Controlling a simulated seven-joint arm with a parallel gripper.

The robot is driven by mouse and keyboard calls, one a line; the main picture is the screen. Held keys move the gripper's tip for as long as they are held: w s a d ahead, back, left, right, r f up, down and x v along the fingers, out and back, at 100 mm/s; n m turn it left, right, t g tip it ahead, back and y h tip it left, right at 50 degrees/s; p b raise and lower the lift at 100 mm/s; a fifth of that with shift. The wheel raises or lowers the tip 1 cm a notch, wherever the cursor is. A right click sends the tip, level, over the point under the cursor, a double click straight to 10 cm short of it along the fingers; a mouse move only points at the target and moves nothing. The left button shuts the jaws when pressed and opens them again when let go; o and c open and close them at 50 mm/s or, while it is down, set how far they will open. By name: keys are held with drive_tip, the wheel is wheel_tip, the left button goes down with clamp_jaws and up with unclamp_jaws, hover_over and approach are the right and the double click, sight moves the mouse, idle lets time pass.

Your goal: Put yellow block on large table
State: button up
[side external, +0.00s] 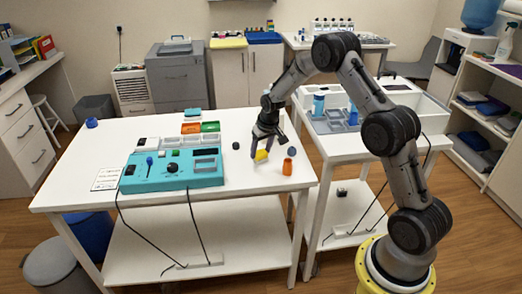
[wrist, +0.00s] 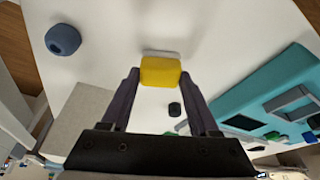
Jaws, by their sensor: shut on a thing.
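The yellow block (side external: 261,155) is between the fingertips of my gripper (side external: 266,148) in the side external view, over the right part of the large white table (side external: 80,185). In the wrist view the yellow block (wrist: 161,71) sits between the two dark fingers of my gripper (wrist: 160,75), which are shut on it. A pale piece shows just behind the block there. I cannot tell whether the block touches the tabletop.
An orange cup-like piece (side external: 287,166) and a blue-grey round piece (side external: 291,152) stand right of my gripper. A small dark piece (side external: 236,146) is to its left. The teal control box (side external: 172,170) takes up the table's middle front. A smaller side table (side external: 345,145) stands right.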

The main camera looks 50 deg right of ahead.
drive_tip(key=shift+f, duration=0.15)
drive_tip(key=o, duration=1.3)
drive_tip(key=shift+o, duration=0.2)
drive_tip(key=s+a+r, duration=0.3)
drive_tip(key=r, duration=0.4)
drive_tip(key=s+a+r+n, duration=0.1)
drive_tip(key=s+a+r, duration=0.2)
drive_tip(key=r, duration=0.4)
drive_tip(key=s+a+r, duration=0.2)
drive_tip(key=s+r, duration=0.2)
drive_tip(key=r, duration=0.3)
drive_tip(key=s+a+r+n, duration=0.1)
drive_tip(key=s+a, duration=0.3)
drive_tip(key=s, duration=0.4)
drive_tip(key=s+a+r+n+t, duration=0.1)
drive_tip(key=s+a, duration=0.3)
drive_tip(key=s, duration=0.4)
drive_tip(key=s+a+r+n+t+y, duration=0.1)
drive_tip(key=s+a, duration=0.3)
drive_tip(key=s, duration=0.5)
drive_tip(key=shift+n, duration=0.3)
